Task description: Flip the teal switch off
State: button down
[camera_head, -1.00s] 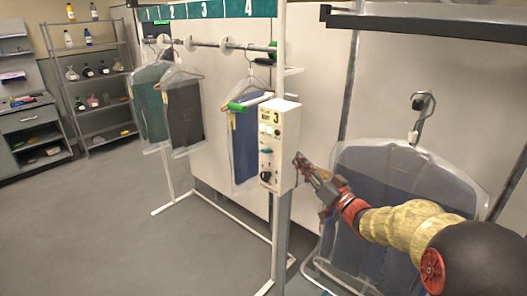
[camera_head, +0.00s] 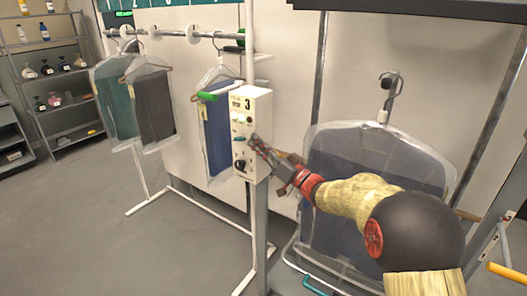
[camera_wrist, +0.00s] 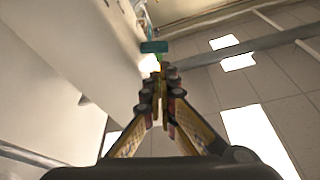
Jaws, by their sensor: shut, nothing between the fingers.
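The teal switch (camera_head: 238,138) is a small lever on the front face of the white control box (camera_head: 262,122), which is marked 3. It also shows in the wrist view as a teal bar (camera_wrist: 154,47) just beyond my fingertips. I cannot tell its on or off position. My gripper (camera_head: 254,141) is shut and empty, at the box's right side, with its tips close to the switch. In the wrist view my fingertips (camera_wrist: 160,72) are together, and I cannot tell whether they touch the switch.
A black knob (camera_head: 240,165) sits below the switch, and small lights (camera_head: 249,119) sit above it. A bagged garment (camera_head: 375,170) hangs behind my arm. More bagged garments (camera_head: 155,105) hang on the rail (camera_head: 175,34) at left. Open floor lies at the lower left.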

aim_at(247, 135)
jog(key=shift+b+x, duration=0.5)
jog(key=shift+x, duration=1.9)
jog(key=shift+s+a+f+p, duration=0.25)
jog(key=shift+s+f+p, duration=0.15)
jog(key=shift+p, duration=0.3)
jog(key=shift+s+a+f, duration=0.1)
jog(key=shift+s+f, duration=0.05)
jog(key=shift+f, duration=0.2)
